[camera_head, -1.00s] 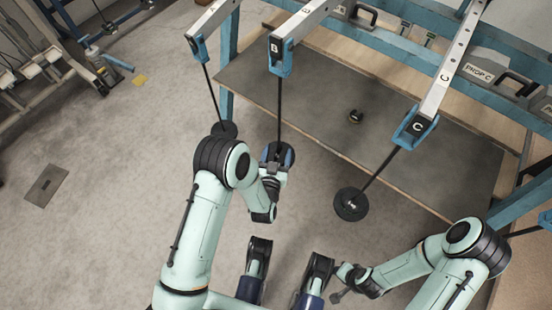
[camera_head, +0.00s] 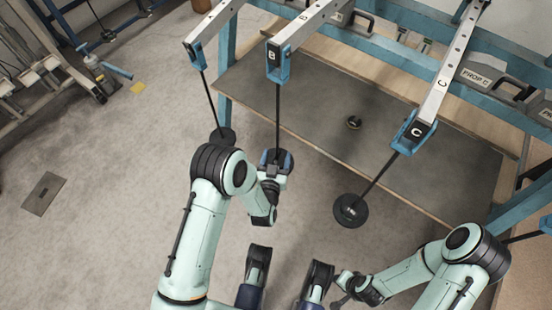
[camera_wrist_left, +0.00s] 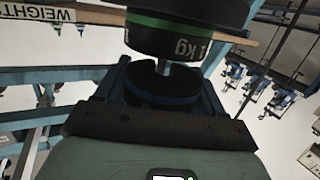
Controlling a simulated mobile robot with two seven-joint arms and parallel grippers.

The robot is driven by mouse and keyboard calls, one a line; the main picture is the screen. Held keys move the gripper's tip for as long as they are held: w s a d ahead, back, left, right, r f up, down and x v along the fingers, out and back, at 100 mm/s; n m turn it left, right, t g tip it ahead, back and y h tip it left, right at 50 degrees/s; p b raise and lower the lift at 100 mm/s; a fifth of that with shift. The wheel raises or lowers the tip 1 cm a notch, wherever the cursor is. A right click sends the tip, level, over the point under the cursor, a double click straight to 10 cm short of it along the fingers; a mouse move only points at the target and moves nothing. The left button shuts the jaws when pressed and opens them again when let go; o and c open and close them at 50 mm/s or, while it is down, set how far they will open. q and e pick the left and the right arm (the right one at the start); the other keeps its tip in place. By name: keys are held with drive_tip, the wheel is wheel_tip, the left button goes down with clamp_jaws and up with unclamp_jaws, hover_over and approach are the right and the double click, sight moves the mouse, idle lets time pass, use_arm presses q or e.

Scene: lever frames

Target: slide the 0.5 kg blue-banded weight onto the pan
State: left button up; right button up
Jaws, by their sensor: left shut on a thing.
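My left gripper (camera_head: 276,160) is shut on the blue-banded weight (camera_wrist_left: 165,88), a dark disc between its blue fingers in the left wrist view. In the head view it is at the foot of hanger rod B (camera_head: 278,115), where the arm and fingers mostly hide the pan and the weight. A green-banded 1 kg weight (camera_wrist_left: 185,35) is close to the held weight in the upside-down wrist view. I cannot tell whether the two touch or whether the held weight rests on anything. My right gripper (camera_head: 343,290) is low in the head view, its jaws unclear.
Hanger A's dark disc (camera_head: 222,136) hangs just left of my left arm. Hanger C's dark disc (camera_head: 350,210) hangs to the right, with a pale mark on top. A small dark weight (camera_head: 353,122) sits on the grey table (camera_head: 420,150). Open floor lies left.

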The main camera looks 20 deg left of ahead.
use_arm(q)
drive_tip(key=shift+w+a+b, duration=0.1)
drive_tip(key=shift+w+b, duration=0.25)
drive_tip(key=shift+w, duration=0.65)
drive_tip(key=shift+w+r+b, duration=0.1)
drive_tip(key=shift+w+b, duration=0.25)
drive_tip(key=shift+w, duration=0.5)
idle(0.3)
drive_tip(key=shift+f+b, duration=0.35)
drive_tip(key=shift+f, duration=0.15)
idle(0.4)
drive_tip(key=o, duration=1.3)
drive_tip(key=shift+f, duration=0.1)
drive_tip(key=shift+s, duration=0.15)
